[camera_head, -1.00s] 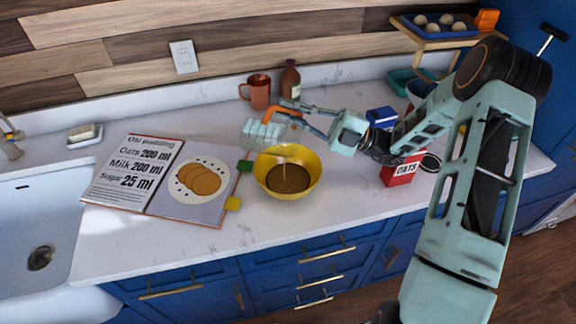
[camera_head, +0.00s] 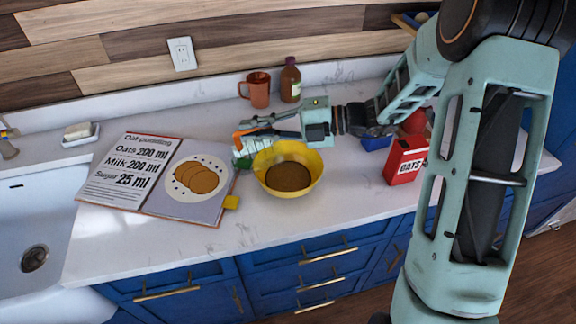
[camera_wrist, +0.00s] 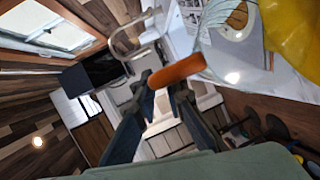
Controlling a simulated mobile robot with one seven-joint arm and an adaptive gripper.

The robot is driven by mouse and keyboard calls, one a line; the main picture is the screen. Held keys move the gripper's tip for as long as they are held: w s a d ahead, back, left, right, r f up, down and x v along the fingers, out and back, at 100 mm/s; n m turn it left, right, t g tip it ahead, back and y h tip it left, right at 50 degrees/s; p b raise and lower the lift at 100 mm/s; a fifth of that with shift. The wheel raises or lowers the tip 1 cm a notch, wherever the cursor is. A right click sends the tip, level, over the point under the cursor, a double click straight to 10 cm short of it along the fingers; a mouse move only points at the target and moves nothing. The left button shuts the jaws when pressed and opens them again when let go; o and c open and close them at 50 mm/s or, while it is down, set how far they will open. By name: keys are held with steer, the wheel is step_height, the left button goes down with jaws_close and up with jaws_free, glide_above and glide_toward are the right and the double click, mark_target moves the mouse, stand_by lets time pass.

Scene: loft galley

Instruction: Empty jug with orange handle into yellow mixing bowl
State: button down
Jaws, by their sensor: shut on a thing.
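My gripper (camera_head: 246,128) is shut on the orange handle (camera_wrist: 178,70) of the clear jug. The jug (camera_head: 260,143) is tilted at the back-left rim of the yellow mixing bowl (camera_head: 312,170), partly hidden behind my fingers. I cannot tell whether it touches the rim, or whether anything is left in it. The bowl stands on the counter with brown contents inside. No stream shows between jug and bowl. In the wrist view, the jug's clear wall (camera_wrist: 230,25) is beside the yellow bowl (camera_wrist: 293,35).
An open recipe book (camera_head: 130,165) lies left of the bowl. A copper mug (camera_head: 259,90) and a brown bottle (camera_head: 290,80) stand behind my gripper. A red oats box (camera_head: 405,162) stands to the right. The counter in front of the bowl is clear.

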mark_target(235, 134)
steer(key=shift+s+a+f+h, duration=0.15)
steer(key=shift+a+f+h, duration=0.1)
steer(key=shift+a+h, duration=0.1)
steer(key=a, duration=0.1)
steer(key=a+h, duration=0.1)
steer(key=s+a+b, duration=0.1)
steer(key=shift+s+r+n+h, duration=0.1)
steer(key=shift+r+n+h, duration=0.15)
steer(key=shift+n, duration=0.05)
steer(key=shift+s+a+r+p, duration=0.15)
steer(key=shift+a+p, duration=0.15)
steer(key=shift+p, duration=0.4)
steer(key=shift+s+a+f+h+p, duration=0.1)
steer(key=shift+a+f+h+p, duration=0.4)
steer(key=shift+h+p, duration=0.25)
steer(key=shift+s+a+f+n+t+h+p, duration=0.15)
steer(key=shift+a+n+t+h+p, duration=0.2)
steer(key=shift+p, duration=0.55)
steer(key=s+a+f+n+t+h, duration=0.1)
steer(key=a+f+h, duration=0.3)
steer(key=h, duration=0.1)
steer(key=shift+s+a+h, duration=0.4)
steer(key=shift+a+f+n+t+h, duration=0.2)
steer(key=shift+a+n+t+h, duration=0.05)
steer(key=shift+n+h, duration=0.1)
